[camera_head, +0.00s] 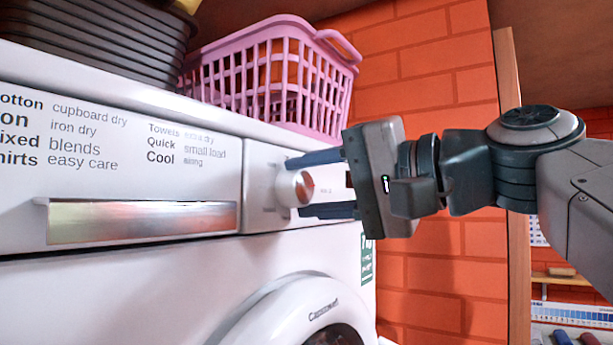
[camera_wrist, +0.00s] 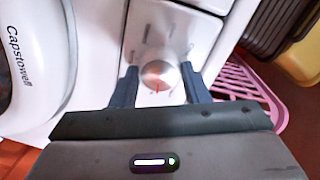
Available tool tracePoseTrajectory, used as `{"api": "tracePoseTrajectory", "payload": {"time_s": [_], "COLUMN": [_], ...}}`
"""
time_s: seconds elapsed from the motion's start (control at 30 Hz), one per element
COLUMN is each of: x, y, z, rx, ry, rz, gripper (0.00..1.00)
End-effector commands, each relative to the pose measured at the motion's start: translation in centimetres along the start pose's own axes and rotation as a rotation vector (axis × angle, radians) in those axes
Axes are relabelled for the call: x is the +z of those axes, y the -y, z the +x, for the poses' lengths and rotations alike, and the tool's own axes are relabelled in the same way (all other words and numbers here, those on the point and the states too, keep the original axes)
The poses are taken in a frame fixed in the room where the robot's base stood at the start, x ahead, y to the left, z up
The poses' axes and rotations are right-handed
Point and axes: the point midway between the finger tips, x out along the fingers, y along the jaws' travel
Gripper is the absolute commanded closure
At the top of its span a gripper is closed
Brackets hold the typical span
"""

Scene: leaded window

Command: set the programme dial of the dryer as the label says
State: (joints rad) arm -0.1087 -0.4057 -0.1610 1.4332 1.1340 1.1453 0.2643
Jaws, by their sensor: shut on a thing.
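The white dryer (camera_head: 140,265) fills the left of the head view. Its programme dial (camera_head: 294,188) is a round silver knob on the right of the front panel. The printed label (camera_head: 120,135) lists programmes such as cupboard dry, iron dry, blends, easy care, Quick small load and Cool.
A pink basket (camera_head: 270,75) and a dark crate (camera_head: 95,40) stand on top of the dryer. A silver drawer handle (camera_head: 140,222) is left of the dial. The round door (camera_head: 300,305) is below. An orange brick wall (camera_head: 440,265) stands behind.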

Motion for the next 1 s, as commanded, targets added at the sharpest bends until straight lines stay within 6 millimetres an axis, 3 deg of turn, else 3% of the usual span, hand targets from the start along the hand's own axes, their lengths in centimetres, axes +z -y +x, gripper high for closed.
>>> {"api": "tracePoseTrajectory", "payload": {"time_s": [0.6, 1.0], "x": [-0.19, -0.17], "y": [0.18, 0.06], "z": [-0.03, -0.02], "rx": [-0.007, -0.010], "ry": [0.039, 0.059], "rz": [0.579, 0.859], "gripper": [0.81, 0.81]}}
